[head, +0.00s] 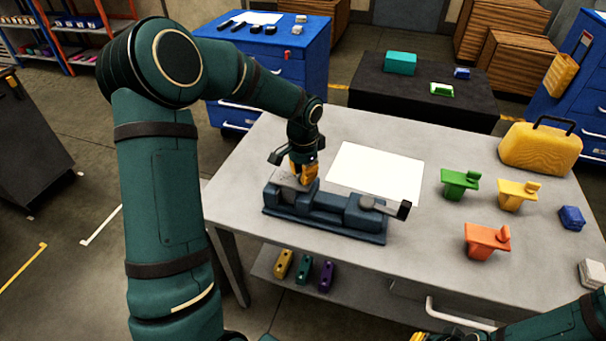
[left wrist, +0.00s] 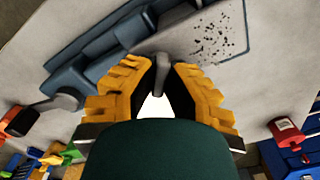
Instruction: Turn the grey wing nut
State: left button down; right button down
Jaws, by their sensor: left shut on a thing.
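The dark blue-grey jig (head: 325,213) stands on the grey workbench, and part of it shows in the left wrist view (left wrist: 95,55). My left gripper (head: 303,172), with yellow fingers, reaches down at the jig's left end. In the left wrist view my left gripper (left wrist: 160,82) has its fingertips closed around the upright grey wing nut (left wrist: 162,68). In the head view the fingers hide the wing nut. Of my right gripper (head: 425,337) only a yellow sliver shows at the bottom edge, beside my right arm.
A grey lever with a black end (head: 403,210) sticks out at the jig's right. A white sheet (head: 376,172) lies behind the jig. Green (head: 460,183), yellow (head: 517,194) and orange (head: 486,240) parts stand to the right, before a yellow case (head: 540,148).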

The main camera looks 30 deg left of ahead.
pick_arm(q)
jog(key=n, duration=0.4)
jog(key=shift+f+n, duration=0.1)
jog(key=shift+n, duration=1.6)
jog(key=c, duration=1)
grip_release()
notch_tip(320, 180, up, 12)
jog(key=shift+r, duration=0.1)
